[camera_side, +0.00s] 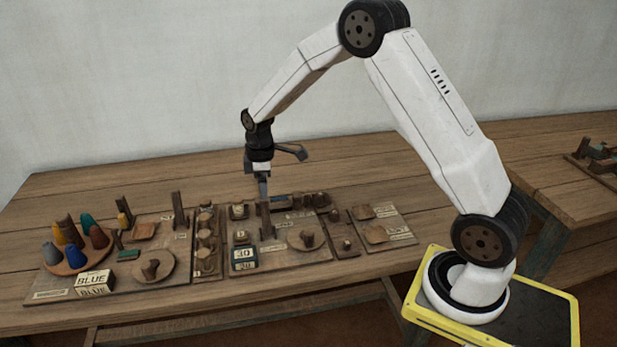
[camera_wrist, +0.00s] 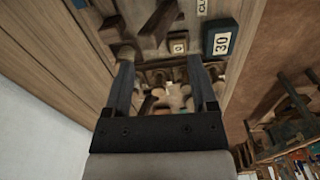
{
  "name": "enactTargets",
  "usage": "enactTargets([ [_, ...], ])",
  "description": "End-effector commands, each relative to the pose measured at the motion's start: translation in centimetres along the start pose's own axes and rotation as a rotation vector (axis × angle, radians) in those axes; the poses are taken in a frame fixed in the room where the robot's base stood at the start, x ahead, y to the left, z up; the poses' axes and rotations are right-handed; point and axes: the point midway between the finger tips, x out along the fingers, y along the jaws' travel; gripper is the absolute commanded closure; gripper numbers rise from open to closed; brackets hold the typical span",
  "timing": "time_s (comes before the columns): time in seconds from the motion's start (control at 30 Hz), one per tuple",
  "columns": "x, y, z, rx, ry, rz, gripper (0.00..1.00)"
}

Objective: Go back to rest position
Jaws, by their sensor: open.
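My gripper (camera_side: 263,190) points down over the wooden board in the middle of the table, just behind a small upright post (camera_side: 266,220). In the wrist view my gripper (camera_wrist: 160,66) has its two dark fingers spread well apart, with nothing between the tips. Wooden pieces show beyond and below the fingers. In the side view the fingers overlap in line, and I cannot tell how far they are above the board. My arm is bent high over the table's right part.
A round tray (camera_side: 76,262) of coloured cones stands at the left, with a "BLUE" block (camera_side: 95,281) beside it. A "30" block (camera_side: 244,259) also shows in the wrist view (camera_wrist: 220,42). Upright posts (camera_side: 179,211) rise from the boards. The table's back strip is clear.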

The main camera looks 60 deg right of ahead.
Motion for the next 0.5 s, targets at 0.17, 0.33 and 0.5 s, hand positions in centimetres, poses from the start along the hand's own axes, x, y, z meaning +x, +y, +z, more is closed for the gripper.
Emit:
enactTargets([
  [0.17, -1.5, -3.0, 0.7, 0.106, 0.023, 0.024, 0.26],
  [0.33, -2.8, -6.7, 1.9, 0.24, 0.056, 0.048, 0.26],
  [0.5, -3.8, -10.4, 3.5, 0.374, 0.095, 0.066, 0.26],
])
